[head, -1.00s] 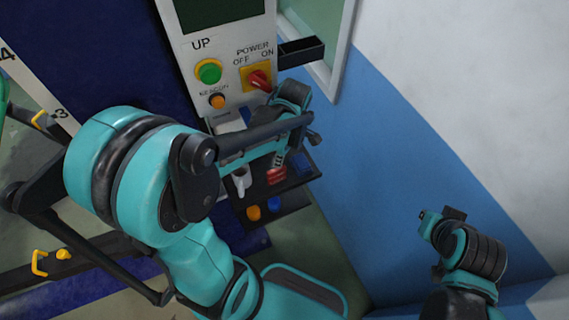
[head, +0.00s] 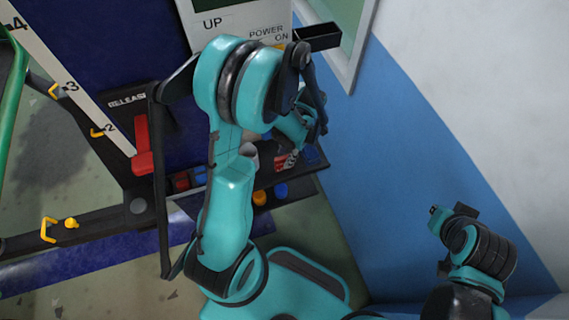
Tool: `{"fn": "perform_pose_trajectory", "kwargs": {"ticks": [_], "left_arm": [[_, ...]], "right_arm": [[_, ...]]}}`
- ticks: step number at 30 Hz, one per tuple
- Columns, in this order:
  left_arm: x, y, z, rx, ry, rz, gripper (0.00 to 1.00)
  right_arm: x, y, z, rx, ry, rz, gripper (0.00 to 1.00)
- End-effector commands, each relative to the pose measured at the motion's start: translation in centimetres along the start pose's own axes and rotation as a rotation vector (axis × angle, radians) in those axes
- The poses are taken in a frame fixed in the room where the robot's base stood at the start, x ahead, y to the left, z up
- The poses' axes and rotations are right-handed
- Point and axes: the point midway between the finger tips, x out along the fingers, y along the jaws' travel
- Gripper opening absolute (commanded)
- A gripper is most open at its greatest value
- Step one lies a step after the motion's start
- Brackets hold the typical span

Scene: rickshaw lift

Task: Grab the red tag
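A small red object (head: 281,163), which looks like the red tag, lies on the dark shelf below the control panel in the head view. It is mostly covered by my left arm and gripper. My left gripper (head: 291,159) is right over or beside it, pointing down at the shelf. The fingers are small and partly hidden, so I cannot tell whether they touch the tag or are open or shut. Part of my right arm shows at the lower right, but I make out no fingers there.
A white mug (head: 250,152) stands left of the gripper, partly hidden. Blue items (head: 311,153) lie to its right. Orange (head: 260,198) and blue (head: 281,190) pieces sit lower down. A red release lever (head: 141,150) is at left. The blue-white wall (head: 400,150) bounds the right.

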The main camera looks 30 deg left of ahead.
Motion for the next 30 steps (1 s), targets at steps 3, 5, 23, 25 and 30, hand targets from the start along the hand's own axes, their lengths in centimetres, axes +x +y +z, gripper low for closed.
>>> {"fn": "perform_pose_trajectory", "kwargs": {"ticks": [3,5,23,25,30], "left_arm": [[0.7,0.0,0.0,0.000,0.000,0.000,0.38],[0.7,0.0,0.0,0.000,0.000,0.000,0.38],[0.6,0.0,0.0,0.001,0.000,0.000,0.00],[0.5,0.0,0.0,0.001,0.000,0.000,0.00],[-0.5,-0.4,-0.1,0.001,0.000,0.001,0.00]], "right_arm": [[0.2,0.0,0.1,0.000,0.000,0.000,0.00],[0.1,0.0,0.1,0.000,0.000,0.000,0.00],[0.1,0.0,0.1,0.000,0.000,0.000,0.00],[0.1,0.0,0.1,0.000,0.000,0.000,0.00],[-0.3,0.0,-0.2,0.000,0.000,0.000,0.00]]}}
